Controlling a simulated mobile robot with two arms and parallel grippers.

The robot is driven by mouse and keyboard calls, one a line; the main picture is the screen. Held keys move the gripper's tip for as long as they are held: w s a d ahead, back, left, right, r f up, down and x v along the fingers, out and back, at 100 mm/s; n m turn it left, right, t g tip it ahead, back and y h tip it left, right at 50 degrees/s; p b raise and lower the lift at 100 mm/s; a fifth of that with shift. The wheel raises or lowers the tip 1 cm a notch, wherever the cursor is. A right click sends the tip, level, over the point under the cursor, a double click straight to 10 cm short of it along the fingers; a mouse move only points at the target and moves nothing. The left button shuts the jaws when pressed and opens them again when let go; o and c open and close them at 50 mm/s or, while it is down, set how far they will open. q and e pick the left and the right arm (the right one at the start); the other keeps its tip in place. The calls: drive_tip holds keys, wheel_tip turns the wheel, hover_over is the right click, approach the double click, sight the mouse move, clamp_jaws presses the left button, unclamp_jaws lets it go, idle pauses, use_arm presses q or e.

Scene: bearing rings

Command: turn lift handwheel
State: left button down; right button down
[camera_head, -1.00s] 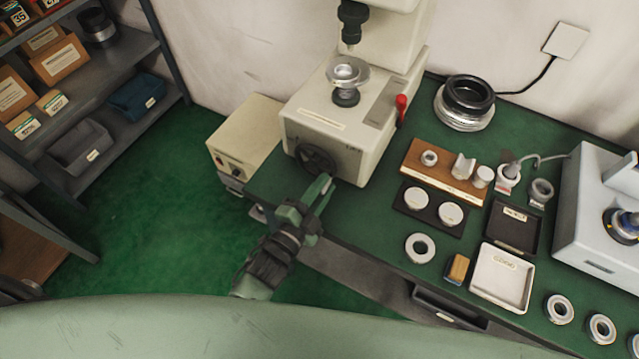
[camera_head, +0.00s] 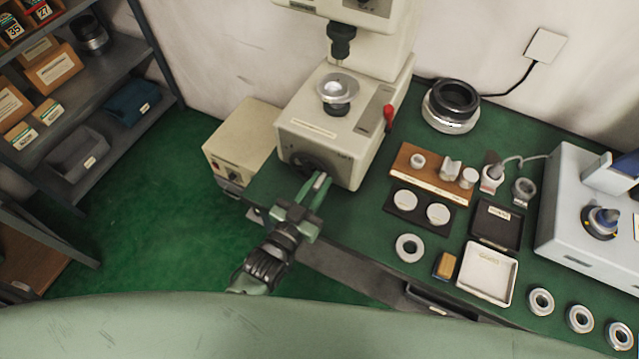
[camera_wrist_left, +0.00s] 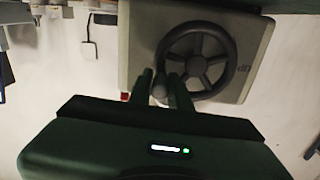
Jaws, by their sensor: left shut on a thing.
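The black spoked handwheel (camera_head: 311,162) is on the front face of the beige bench tester (camera_head: 335,120). It shows face-on in the left wrist view (camera_wrist_left: 225,66). My left gripper (camera_head: 322,180) reaches up to the wheel from the front. In the wrist view my left fingers (camera_wrist_left: 160,84) are shut on the small round handle knob (camera_wrist_left: 158,91) at the wheel's lower left rim. The fingers hide part of the wheel in the head view. On the tester's stage sits a silver disc (camera_head: 338,90), below the dark spindle (camera_head: 341,42). My right gripper is out of view.
A beige box (camera_head: 241,142) stands left of the tester. A red lever (camera_head: 389,116) is on the tester's right. Trays, rings and a wooden block (camera_head: 430,174) cover the green bench to the right. A shelf rack (camera_head: 140,95) stands at left, with green floor between.

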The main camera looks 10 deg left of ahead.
sight(309, 160)
use_arm(q)
drive_tip(key=n, duration=0.1)
drive_tip(key=r+n, duration=0.1)
drive_tip(key=n+p, duration=0.1)
drive_tip(key=shift+w+a+r+n, duration=0.15)
drive_tip(key=shift+a+r+n, duration=0.1)
drive_tip(key=shift+a+n, duration=0.15)
drive_tip(key=n, duration=0.1)
drive_tip(key=a+n, duration=0.1)
drive_tip(key=shift+w+r+n, duration=0.15)
drive_tip(key=shift+r+n, duration=0.2)
drive_tip(key=shift+n, duration=0.05)
drive_tip(key=shift+w+a+r+n+y, duration=0.1)
drive_tip(key=shift+a+n, duration=0.2)
drive_tip(key=shift+n, duration=0.65)
drive_tip(key=shift+w+a+r+n+y, duration=0.15)
drive_tip(key=shift+a+n, duration=0.2)
drive_tip(key=shift+n, duration=0.65)
drive_tip(key=shift+w+a+r+n+y, duration=0.1)
drive_tip(key=shift+a+n, duration=0.2)
drive_tip(key=shift+n, duration=0.65)
drive_tip(key=c, duration=1.3)
unclamp_jaws()
